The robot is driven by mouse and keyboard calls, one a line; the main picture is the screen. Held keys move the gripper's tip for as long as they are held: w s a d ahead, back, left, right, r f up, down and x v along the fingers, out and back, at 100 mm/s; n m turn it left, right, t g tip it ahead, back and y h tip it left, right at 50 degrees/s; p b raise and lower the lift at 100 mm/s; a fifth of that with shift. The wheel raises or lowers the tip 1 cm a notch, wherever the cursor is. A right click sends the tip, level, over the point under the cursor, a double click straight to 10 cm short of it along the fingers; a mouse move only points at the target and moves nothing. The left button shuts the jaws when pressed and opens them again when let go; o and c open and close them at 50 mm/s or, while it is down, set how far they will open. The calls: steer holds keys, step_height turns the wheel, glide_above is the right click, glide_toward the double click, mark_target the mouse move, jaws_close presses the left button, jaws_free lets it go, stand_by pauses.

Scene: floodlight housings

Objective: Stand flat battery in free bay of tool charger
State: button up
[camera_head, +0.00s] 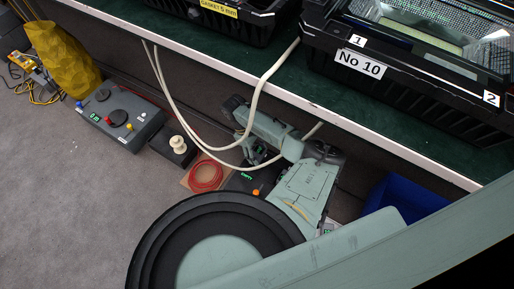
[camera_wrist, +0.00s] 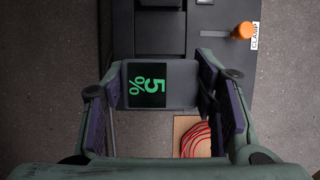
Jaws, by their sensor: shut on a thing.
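The flat battery (camera_wrist: 183,98) is a dark grey block whose black display shows a green "5%". In the wrist view my gripper (camera_wrist: 160,84) is shut on it, with one finger pad on each side. The dark tool charger (camera_wrist: 210,45) lies just beyond it, with an orange knob (camera_wrist: 243,30) beside a "CLAMP" label. In the head view the charger (camera_head: 239,184) sits on the floor below my gripper (camera_head: 256,155), and a small green readout shows on it. My arm hides much of the charger and the battery. I cannot tell whether the battery touches the charger.
A coiled red cable (camera_head: 206,176) lies on a brown board beside the charger. A black box with a cream spool (camera_head: 178,144) and a grey control box (camera_head: 120,118) stand to the left. The green shelf (camera_head: 270,88) overhangs behind, with pale cables hanging down. A blue bin (camera_head: 405,198) stands right.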

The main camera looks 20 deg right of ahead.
steer(key=shift+f+b, duration=2.65)
steer(key=shift+f, duration=0.4)
steer(key=shift+p, duration=0.65)
steer(key=shift+f+b, duration=0.8)
steer(key=shift+f, duration=0.25)
steer(key=o, duration=1.5)
steer(key=shift+r+p, duration=3.35)
steer(key=shift+r, duration=0.2)
